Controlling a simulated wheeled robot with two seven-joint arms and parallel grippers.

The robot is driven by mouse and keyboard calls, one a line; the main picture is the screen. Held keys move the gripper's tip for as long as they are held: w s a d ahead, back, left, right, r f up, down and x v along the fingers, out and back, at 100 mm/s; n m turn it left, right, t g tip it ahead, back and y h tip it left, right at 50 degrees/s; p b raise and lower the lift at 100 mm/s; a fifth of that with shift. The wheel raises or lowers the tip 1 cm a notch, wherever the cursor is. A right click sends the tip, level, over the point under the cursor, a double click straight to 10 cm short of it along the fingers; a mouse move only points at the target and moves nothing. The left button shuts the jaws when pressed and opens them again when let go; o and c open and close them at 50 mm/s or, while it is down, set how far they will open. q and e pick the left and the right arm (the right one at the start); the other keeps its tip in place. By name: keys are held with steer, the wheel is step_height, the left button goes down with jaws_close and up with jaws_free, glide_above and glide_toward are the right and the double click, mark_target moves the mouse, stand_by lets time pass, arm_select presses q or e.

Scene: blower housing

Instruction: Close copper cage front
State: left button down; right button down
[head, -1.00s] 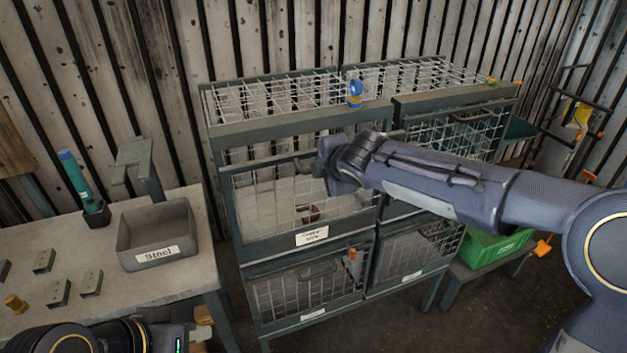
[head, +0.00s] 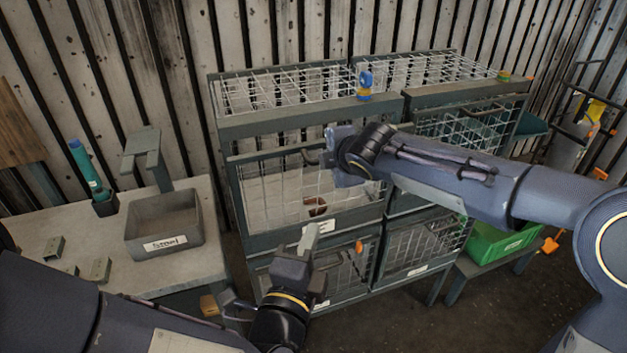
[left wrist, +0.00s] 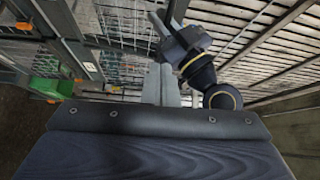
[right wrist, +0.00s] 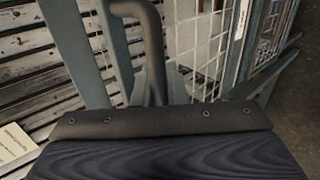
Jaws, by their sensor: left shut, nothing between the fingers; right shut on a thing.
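The copper cage is the upper left wire cage, with a dark frame and a mesh front (head: 275,196). A brown copper-coloured piece (head: 317,206) shows through the mesh. My right gripper (head: 338,158) is at the front's top edge, shut on its dark bar handle (head: 312,157). How far the front stands from the frame is hard to tell. My left gripper (head: 311,236) is shut and empty before the cage's lower edge, partly covering its label.
Another cage (head: 415,250) and a green crate (head: 497,240) are to the right. A workbench at left holds a grey bin labelled Steel (head: 165,242) and a teal bottle-like tool (head: 88,168).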

arm_select(q)
steer(key=w+r+m, duration=0.1)
steer(key=w+r, duration=0.1)
steer(key=w, duration=1)
steer(key=shift+w+t, duration=0.3)
steer(key=shift+t, duration=0.1)
arm_select(e)
steer(key=shift+w+a+r, duration=0.15)
steer(key=shift+w, duration=0.3)
arm_select(q)
steer(key=shift+a, duration=0.1)
arm_select(e)
steer(key=c, duration=1.5)
jaws_free()
steer(key=shift+w, duration=0.1)
arm_select(q)
steer(key=shift+w+a+r, duration=0.15)
steer(key=shift+w+r, duration=0.05)
steer(key=shift+w, duration=0.2)
steer(key=shift+w+a+r, duration=0.15)
steer(key=shift+w, duration=0.2)
arm_select(e)
steer(key=shift+o, duration=0.2)
